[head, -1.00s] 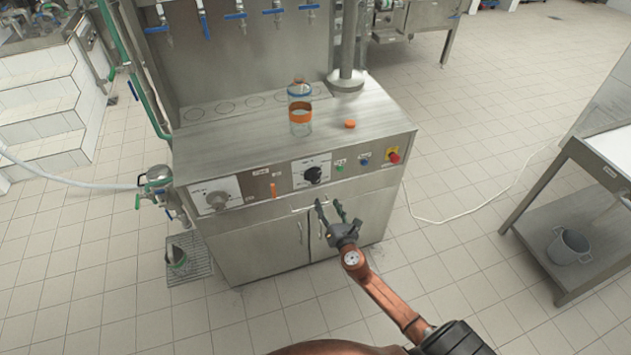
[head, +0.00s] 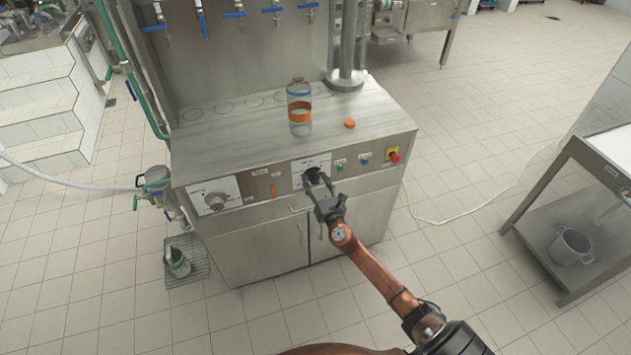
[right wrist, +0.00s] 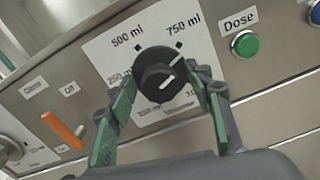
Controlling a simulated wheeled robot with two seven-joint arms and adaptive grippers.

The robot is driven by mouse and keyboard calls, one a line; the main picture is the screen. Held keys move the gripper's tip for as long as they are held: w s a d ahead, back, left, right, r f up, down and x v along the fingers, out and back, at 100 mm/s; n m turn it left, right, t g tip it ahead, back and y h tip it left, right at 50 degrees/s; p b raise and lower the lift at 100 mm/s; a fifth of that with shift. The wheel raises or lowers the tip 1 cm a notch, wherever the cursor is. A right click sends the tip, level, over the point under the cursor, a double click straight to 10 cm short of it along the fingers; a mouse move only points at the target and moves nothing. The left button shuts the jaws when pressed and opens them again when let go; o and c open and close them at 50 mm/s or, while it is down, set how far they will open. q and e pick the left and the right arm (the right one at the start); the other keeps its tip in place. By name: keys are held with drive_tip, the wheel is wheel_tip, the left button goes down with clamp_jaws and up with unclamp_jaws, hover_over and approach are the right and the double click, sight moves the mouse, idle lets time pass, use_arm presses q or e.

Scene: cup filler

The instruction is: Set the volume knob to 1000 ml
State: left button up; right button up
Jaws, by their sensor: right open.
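The black volume knob (right wrist: 160,74) sits on a white dial plate on the machine's front panel; it also shows in the head view (head: 312,175). Its pale pointer line points up and right in the tilted right wrist view. The 500 ml and 750 ml labels are readable; the lower labels are partly hidden by the fingers. My right gripper (right wrist: 165,112) is open, with one green-padded finger on each side of the knob. In the head view my right gripper (head: 319,184) is just in front of the knob. I cannot tell whether the fingers touch it. My left gripper is not in view.
A green Dose button (right wrist: 245,44) is close to the right of the dial, with a blue button beyond. An orange switch (right wrist: 62,130) is to the left. A glass jar (head: 299,110) and an orange cap (head: 350,124) are on the worktop.

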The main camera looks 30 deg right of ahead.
drive_tip(key=shift+c, duration=0.7)
drive_tip(key=c, duration=1)
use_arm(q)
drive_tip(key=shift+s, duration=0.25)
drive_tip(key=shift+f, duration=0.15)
use_arm(e)
drive_tip(key=shift+m, duration=0.3)
drive_tip(key=m+b, duration=0.2)
drive_tip(key=m, duration=0.1)
drive_tip(key=shift+f, duration=0.2)
drive_tip(key=m+b, duration=0.1)
drive_tip(key=m, duration=0.2)
drive_tip(key=m+b, duration=0.1)
drive_tip(key=m, duration=0.2)
drive_tip(key=shift+r, duration=0.1)
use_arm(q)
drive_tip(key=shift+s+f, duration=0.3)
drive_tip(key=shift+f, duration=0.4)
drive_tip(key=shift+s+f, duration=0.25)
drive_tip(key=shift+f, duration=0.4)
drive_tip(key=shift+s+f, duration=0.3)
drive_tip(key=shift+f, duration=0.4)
use_arm(e)
drive_tip(key=shift+m, duration=1.8)
